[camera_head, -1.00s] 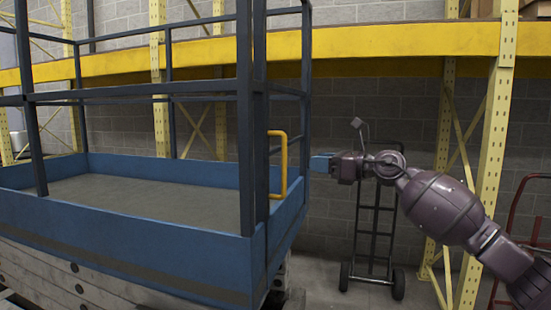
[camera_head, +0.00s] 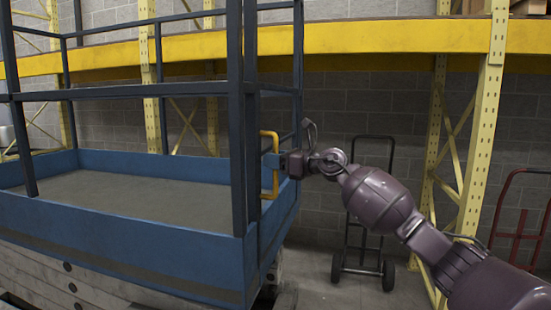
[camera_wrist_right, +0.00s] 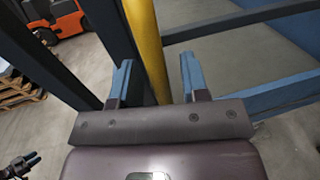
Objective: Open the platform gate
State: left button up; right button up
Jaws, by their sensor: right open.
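The platform gate (camera_head: 275,91) is a dark blue rail frame at the right end of the blue lift platform (camera_head: 120,215). It looks closed between its posts. A yellow handle (camera_head: 276,185) sticks out from it and also shows in the right wrist view (camera_wrist_right: 144,38). My right gripper (camera_head: 271,161) is at the handle's middle. In the right wrist view its two blue fingers (camera_wrist_right: 156,62) are open, with the yellow bar between them. Contact cannot be told. A small dark gripper, seemingly my left one (camera_wrist_right: 24,163), shows at the lower left of that view; its jaws are unclear.
A yellow shelf rack (camera_head: 390,37) runs behind the platform. A black hand truck (camera_head: 365,262) stands against the block wall, and a red one (camera_head: 520,205) is at right. An orange vehicle (camera_wrist_right: 68,18) and wooden pallets (camera_wrist_right: 15,88) are far off.

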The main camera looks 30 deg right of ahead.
grip_shut()
jog(key=shift+s+d, duration=0.1)
dwell(0.4)
